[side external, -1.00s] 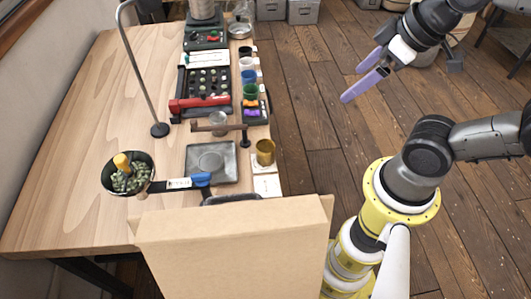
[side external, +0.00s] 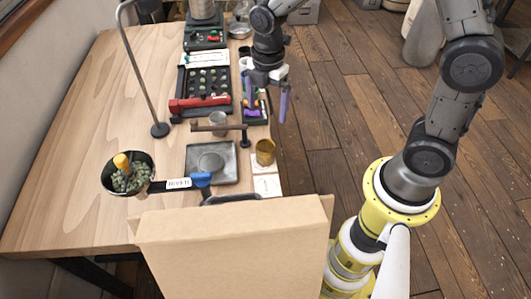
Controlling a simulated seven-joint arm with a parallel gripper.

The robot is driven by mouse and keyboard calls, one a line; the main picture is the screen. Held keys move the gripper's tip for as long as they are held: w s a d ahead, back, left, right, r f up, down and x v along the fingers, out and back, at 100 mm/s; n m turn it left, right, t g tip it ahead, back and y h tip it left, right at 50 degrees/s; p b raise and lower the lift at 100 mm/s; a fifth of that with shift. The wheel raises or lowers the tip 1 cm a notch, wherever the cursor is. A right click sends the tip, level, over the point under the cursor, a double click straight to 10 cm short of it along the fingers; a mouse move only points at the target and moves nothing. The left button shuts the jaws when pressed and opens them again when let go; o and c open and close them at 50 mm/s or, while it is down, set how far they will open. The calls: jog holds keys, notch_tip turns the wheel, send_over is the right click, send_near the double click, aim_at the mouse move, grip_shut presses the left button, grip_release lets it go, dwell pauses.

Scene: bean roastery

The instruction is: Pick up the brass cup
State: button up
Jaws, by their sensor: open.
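The brass cup (side external: 265,152) stands upright near the right edge of the wooden table, beside the grey square tray. My gripper (side external: 267,108) is open and empty, with its purple fingers pointing down. In the picture it is above the cup, toward the far end of the table, over the row of small coloured cups near the table's right edge. It is apart from the brass cup, and its fingers hide part of those small cups.
A grey square tray (side external: 226,170) lies left of the brass cup. A small stand with a horizontal bar (side external: 215,127) is just beyond it. A tall bent metal pole (side external: 143,75) and a pan of green beans (side external: 128,182) are farther left. A cardboard box (side external: 235,250) fills the foreground.

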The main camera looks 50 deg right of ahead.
send_over(266, 145)
jog(key=s+a, duration=0.1)
notch_tip(266, 145, down, 9)
jog(key=shift+s+a+f, duration=0.1)
jog(key=shift+a+f, duration=0.1)
jog(key=shift+f, duration=1.15)
jog(key=shift+s+a+f, duration=0.1)
jog(key=shift+a+f, duration=0.05)
jog(key=shift+f, duration=1.15)
jog(key=shift+w, duration=0.1)
jog(key=c, duration=1.5)
